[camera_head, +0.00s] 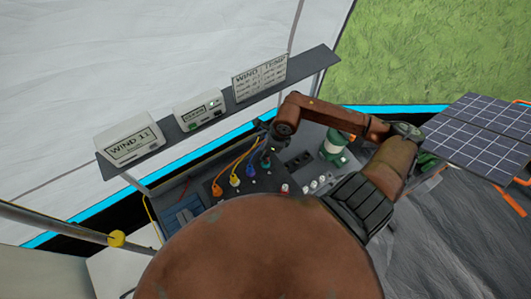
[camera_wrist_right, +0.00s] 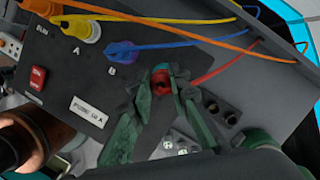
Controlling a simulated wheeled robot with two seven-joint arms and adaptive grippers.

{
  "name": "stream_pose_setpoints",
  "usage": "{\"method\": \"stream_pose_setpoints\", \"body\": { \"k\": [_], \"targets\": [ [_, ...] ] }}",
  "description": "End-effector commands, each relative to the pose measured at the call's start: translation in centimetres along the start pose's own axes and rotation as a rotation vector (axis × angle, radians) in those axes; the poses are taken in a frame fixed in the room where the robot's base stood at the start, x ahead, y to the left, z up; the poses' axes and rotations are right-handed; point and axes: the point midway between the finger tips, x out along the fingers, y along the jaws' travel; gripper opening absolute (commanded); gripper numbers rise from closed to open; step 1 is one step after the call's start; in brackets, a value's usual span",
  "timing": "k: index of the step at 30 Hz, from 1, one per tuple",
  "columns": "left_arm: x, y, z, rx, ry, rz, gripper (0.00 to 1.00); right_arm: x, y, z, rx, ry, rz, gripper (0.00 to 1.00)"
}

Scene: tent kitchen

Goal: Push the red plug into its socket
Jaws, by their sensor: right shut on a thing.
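The red plug (camera_wrist_right: 160,76) shows in the right wrist view between the green fingertips of my right gripper (camera_wrist_right: 163,85), with a red cable running up to the right. My right gripper is shut on it, at the edge of the dark socket panel (camera_wrist_right: 75,122). The red socket is hidden, so I cannot tell how far the plug is in. In the head view my right gripper (camera_head: 266,155) reaches down to the panel just right of the blue plug (camera_head: 251,171); the red plug is too small to make out there. My left gripper is not in view.
The yellow plug (camera_wrist_right: 85,27) and blue plug sit in the panel, their cables crossing above. A red switch (camera_wrist_right: 38,78) is on the panel. A dark box (camera_wrist_right: 218,112) is close right of my fingers. A shelf (camera_head: 308,68) with instruments hangs behind the panel.

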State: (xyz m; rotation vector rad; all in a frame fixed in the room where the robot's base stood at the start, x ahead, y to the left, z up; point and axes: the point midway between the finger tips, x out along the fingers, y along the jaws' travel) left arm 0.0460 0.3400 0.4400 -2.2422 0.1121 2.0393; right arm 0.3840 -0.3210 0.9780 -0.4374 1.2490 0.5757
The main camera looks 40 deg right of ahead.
Motion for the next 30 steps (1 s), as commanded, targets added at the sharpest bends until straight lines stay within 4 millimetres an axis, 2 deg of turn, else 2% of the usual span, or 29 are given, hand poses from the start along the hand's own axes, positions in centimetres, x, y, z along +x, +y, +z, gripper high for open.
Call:
{"method": "stream_pose_setpoints", "body": {
  "k": [30],
  "targets": [
    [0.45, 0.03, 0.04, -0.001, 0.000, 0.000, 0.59, -0.07, -0.02, 0.06, 0.000, -0.001, 0.000, 0.00]
  ]
}}
